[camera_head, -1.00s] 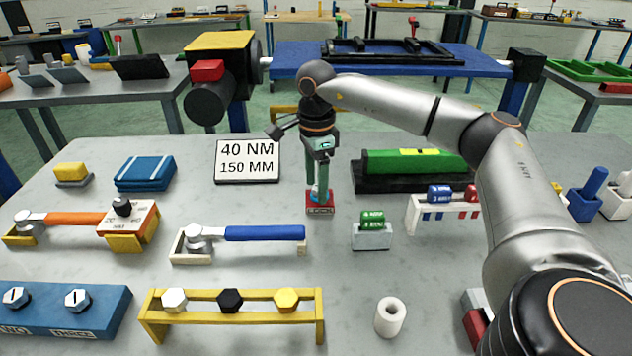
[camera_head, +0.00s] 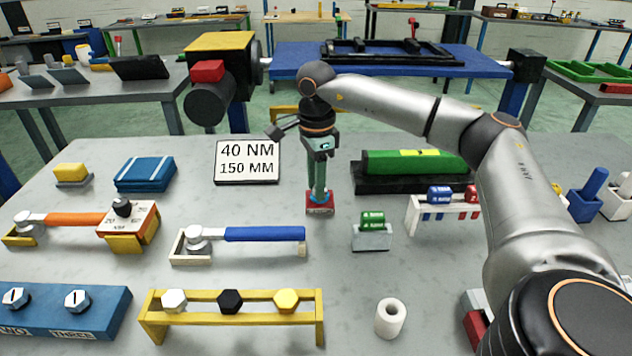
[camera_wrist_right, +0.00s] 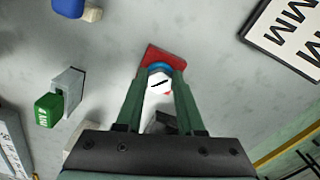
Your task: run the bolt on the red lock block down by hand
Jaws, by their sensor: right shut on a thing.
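The red lock block (camera_head: 320,210) sits on the grey table near the middle, in front of the sign. My right gripper (camera_head: 319,190) points straight down over it, with its green fingers reaching almost to the block's top. In the right wrist view the fingers (camera_wrist_right: 160,74) are shut on the bolt (camera_wrist_right: 157,88), whose white head with a dark line shows between them. A blue ring lies at the fingertips, and the red block (camera_wrist_right: 151,57) shows just beyond. The bolt's shank is hidden. My left gripper is not in view.
A sign reading 40 NM, 150 MM (camera_head: 247,161) stands left of the gripper. A blue-handled wrench (camera_head: 265,233) lies front left. A small holder with green pieces (camera_head: 372,237) is close on the right. A yellow rack (camera_head: 260,296) stands in front.

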